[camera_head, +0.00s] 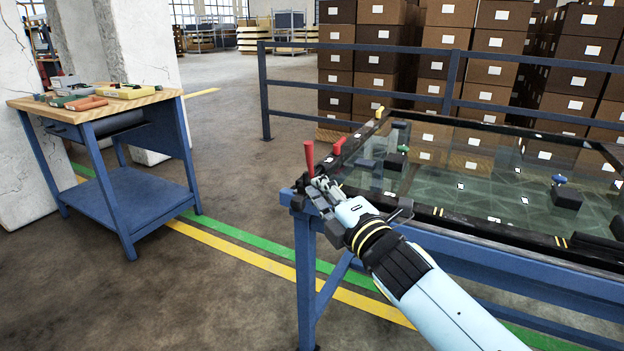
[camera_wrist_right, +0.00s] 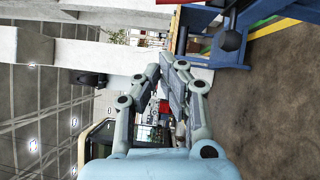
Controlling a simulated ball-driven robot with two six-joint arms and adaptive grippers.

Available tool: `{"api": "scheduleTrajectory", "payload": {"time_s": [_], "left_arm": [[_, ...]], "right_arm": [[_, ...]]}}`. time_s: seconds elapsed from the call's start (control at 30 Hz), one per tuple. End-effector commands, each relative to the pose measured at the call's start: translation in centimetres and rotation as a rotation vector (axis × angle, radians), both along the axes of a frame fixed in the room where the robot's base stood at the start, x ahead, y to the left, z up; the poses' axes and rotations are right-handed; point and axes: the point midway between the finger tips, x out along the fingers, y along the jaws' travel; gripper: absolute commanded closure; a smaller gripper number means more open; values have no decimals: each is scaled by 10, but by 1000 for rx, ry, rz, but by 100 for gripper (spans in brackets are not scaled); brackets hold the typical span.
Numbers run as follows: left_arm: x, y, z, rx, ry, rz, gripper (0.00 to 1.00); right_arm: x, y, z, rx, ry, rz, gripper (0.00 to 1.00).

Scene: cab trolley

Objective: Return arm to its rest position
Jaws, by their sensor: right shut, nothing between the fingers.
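My right arm comes in from the lower right in the head view. Its right gripper (camera_head: 322,190) is shut and empty, in front of the near left corner of the blue trolley (camera_head: 470,262) in the picture. I cannot tell whether it touches the corner. A red handle (camera_head: 309,155) shows just beyond the fingers. In the right wrist view, which is turned sideways, the shut fingers of the right gripper (camera_wrist_right: 167,68) show with nothing held. My left gripper is not in view.
A workbench (camera_head: 120,190) with tools stands at the left. A blue railing (camera_head: 400,95) runs behind the trolley, with stacked boxes (camera_head: 470,40) beyond. A glass panel (camera_head: 480,185) lies on the trolley. Floor (camera_head: 220,290) between workbench and trolley is clear.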

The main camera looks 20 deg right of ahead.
Motion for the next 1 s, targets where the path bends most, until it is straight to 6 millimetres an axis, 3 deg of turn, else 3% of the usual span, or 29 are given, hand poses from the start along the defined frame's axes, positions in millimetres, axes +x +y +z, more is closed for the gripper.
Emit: {"api": "scheduleTrajectory", "payload": {"time_s": [0.67,0.77,0.87,1.0], "left_arm": [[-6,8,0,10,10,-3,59],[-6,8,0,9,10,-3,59],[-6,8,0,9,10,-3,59],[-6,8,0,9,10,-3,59]], "right_arm": [[-10,-1,-6,0,12,-1,100],[-23,-2,-37,-1,72,-2,100],[-44,-8,-98,31,195,-14,100],[-96,-21,-203,175,430,-71,100]]}}
